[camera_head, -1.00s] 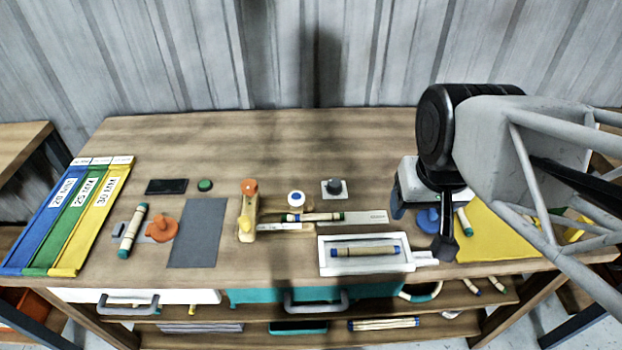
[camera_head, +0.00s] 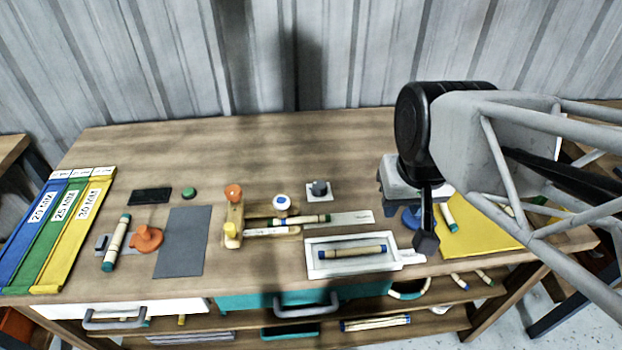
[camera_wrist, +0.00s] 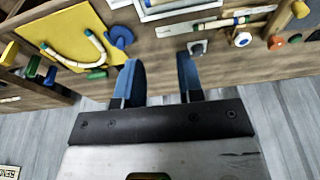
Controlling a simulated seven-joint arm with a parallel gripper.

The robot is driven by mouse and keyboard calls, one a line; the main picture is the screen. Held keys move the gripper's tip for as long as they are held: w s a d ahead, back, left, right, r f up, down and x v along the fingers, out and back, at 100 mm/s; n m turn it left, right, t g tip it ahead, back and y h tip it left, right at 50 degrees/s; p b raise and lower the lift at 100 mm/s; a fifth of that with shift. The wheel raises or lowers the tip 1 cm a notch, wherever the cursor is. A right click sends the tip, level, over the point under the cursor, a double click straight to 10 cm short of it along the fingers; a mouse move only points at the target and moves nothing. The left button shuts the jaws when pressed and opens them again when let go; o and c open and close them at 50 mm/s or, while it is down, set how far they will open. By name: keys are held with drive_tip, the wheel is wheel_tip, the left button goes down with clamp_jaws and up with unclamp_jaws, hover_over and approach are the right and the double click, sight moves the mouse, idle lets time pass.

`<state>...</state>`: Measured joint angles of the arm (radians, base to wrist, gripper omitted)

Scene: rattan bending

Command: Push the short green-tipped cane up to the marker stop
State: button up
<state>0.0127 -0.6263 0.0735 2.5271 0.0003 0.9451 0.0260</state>
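A short pale cane (camera_head: 300,219) with a green right tip lies left to right on a measuring strip (camera_head: 352,217). Its left end is beside a wooden fixture (camera_head: 236,222) with an orange knob and a yellow peg; I cannot tell whether they touch. Which part is the marker stop is not clear. The cane also shows in the wrist view (camera_wrist: 230,22). My gripper (camera_wrist: 160,75) is open and empty, its two blue fingers apart. In the head view, my gripper (camera_head: 398,200) is right of the cane, behind a blue knob (camera_head: 411,218), partly hidden by my arm.
A white tray (camera_head: 312,266) with a blue-tipped cane sits in front of the strip. Another green-tipped cane (camera_head: 117,242) lies at left by an orange knob (camera_head: 147,238). The back of the table is clear.

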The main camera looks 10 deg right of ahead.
drive_tip(key=shift+w+f, duration=0.2)
drive_tip(key=shift+w, duration=0.1)
drive_tip(key=shift+c, duration=1.2)
drive_tip(key=w+f+m+g+y, duration=0.1)
drive_tip(key=w+f+m, duration=0.1)
drive_tip(key=w+m, duration=0.1)
drive_tip(key=w+d+f+m+g+y, duration=0.1)
drive_tip(key=w+f+m+y, duration=0.1)
drive_tip(key=w+f+m, duration=0.1)
drive_tip(key=w+f+m+g+y, duration=0.1)
drive_tip(key=w+f+m, duration=0.1)
drive_tip(key=w+m, duration=0.1)
drive_tip(key=shift+w+d+f+y, duration=0.15)
drive_tip(key=shift+w+f, duration=0.05)
drive_tip(key=shift+w, duration=0.15)
drive_tip(key=shift+w+d+f+y, duration=0.1)
drive_tip(key=shift+w+f+y, duration=0.1)
drive_tip(key=shift+w, duration=0.15)
clamp_jaws()
drive_tip(key=w+d+f+m+y, duration=0.4)
drive_tip(key=w+f+m, duration=0.4)
drive_tip(key=f, duration=0.1)
drive_tip(key=shift+w+d+m, duration=0.3)
drive_tip(key=shift+w+d, duration=0.05)
